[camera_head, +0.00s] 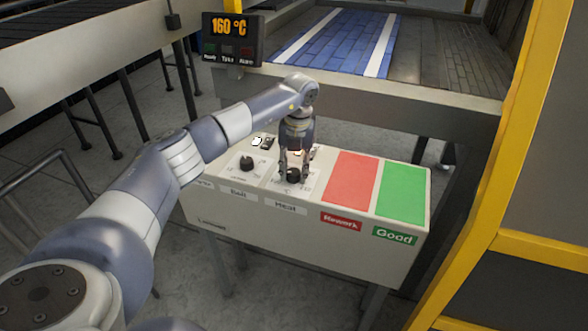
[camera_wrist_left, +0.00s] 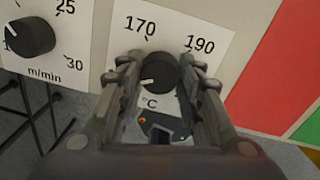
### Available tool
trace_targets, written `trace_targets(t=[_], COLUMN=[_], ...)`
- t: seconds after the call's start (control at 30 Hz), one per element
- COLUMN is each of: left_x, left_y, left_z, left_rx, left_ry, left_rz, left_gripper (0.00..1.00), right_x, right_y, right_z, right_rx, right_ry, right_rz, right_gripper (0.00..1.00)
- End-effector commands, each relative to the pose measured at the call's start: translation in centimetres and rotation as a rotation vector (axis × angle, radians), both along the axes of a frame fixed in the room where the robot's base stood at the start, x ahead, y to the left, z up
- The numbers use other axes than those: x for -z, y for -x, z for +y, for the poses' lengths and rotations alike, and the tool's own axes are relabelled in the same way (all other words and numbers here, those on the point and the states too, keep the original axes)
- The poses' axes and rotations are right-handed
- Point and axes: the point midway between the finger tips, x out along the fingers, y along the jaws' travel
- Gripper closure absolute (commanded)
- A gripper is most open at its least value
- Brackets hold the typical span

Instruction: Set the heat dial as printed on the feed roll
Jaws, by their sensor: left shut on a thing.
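The black heat dial (camera_wrist_left: 158,73) sits on a white scale plate (camera_wrist_left: 215,42) marked 170, 190 and °C in the left wrist view. Other marks are hidden by the fingers. My left gripper (camera_wrist_left: 154,84) is shut on the dial, one finger on each side. In the head view the left gripper (camera_head: 292,165) reaches down onto the heat dial (camera_head: 293,175) above the "Heat" label (camera_head: 286,208). A display (camera_head: 231,38) at the top reads 160 °C. The feed roll cannot be made out. My right gripper is not in view.
The belt dial (camera_head: 246,163), marked in m/min, is left of the heat dial. A red Rework pad (camera_head: 350,180) and a green Good pad (camera_head: 402,191) lie to the right on the panel box (camera_head: 225,205). A yellow frame (camera_head: 497,170) stands at the right.

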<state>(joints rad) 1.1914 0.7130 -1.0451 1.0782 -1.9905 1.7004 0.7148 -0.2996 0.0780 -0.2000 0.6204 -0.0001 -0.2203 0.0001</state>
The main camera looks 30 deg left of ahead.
Motion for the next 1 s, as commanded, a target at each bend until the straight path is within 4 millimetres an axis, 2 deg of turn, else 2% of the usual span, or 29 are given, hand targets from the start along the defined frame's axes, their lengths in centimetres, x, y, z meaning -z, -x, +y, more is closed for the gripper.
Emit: trace_targets(t=[0.23, 0.27, 0.3, 0.33, 0.73, 0.87, 1.0], left_x=[-0.1, -0.1, -0.1, -0.1, -0.5, -2.3, -5.3], left_y=[-0.1, -0.1, -0.1, -0.1, -0.1, -0.2, -0.3], left_z=[0.0, 0.0, 0.0, 0.0, 0.0, -0.1, -0.2], left_rx=[-0.002, -0.002, -0.002, -0.002, 0.0, 0.0, -0.001], left_ry=[0.0, 0.0, 0.0, 0.0, -0.001, 0.0, -0.001], left_rz=[-0.002, -0.002, -0.002, -0.002, -0.002, -0.005, -0.006], left_gripper=[0.91, 0.6, 0.51, 0.46, 0.46, 0.46, 0.46], right_x=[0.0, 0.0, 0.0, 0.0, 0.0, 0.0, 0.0], right_y=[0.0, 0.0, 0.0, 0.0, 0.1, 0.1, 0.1], right_z=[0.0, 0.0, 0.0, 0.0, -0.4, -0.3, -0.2], right_rx=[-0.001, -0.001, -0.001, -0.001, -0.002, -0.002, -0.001], right_ry=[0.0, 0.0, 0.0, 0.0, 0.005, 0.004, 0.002], right_rz=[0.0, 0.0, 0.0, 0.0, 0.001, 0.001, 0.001], right_gripper=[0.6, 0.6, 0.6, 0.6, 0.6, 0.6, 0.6])
